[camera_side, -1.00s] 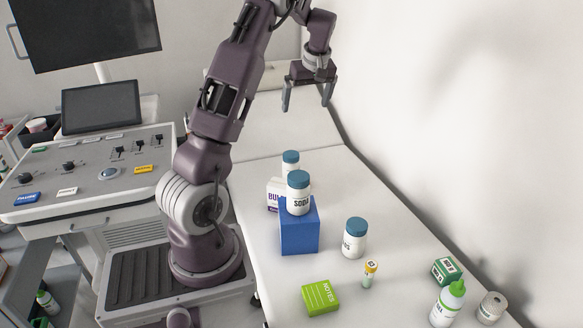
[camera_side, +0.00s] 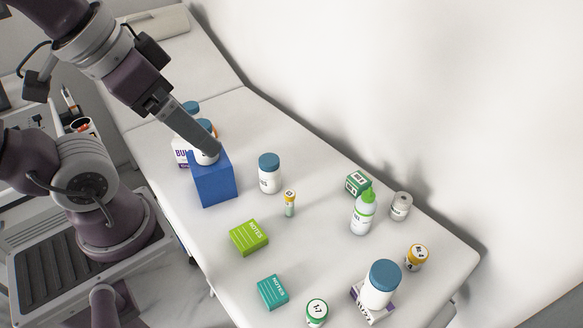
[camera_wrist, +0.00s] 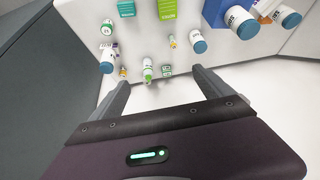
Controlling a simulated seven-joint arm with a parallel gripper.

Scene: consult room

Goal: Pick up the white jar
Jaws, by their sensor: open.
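Several white jars with blue lids are in view, and I cannot tell which one is meant. One jar (camera_side: 207,157) stands on a blue block (camera_side: 214,184), partly hidden by my gripper; it also shows in the wrist view (camera_wrist: 231,14). Another jar (camera_side: 269,180) stands on the table right of the block. A larger jar (camera_side: 379,291) stands on a small box at the front. Another, mostly hidden, is behind the block; its blue lid (camera_side: 191,107) shows. My gripper (camera_wrist: 160,90) is open and empty, its finger overlapping the block jar in the side view; contact cannot be told.
A green-capped bottle (camera_side: 363,213), a green box (camera_side: 357,183), a grey-white container (camera_side: 401,206), a small yellow-capped vial (camera_side: 290,203) and two notes boxes (camera_side: 249,237) (camera_side: 272,292) stand on the white table. A wall (camera_side: 450,100) borders its far side. Bare table lies between items.

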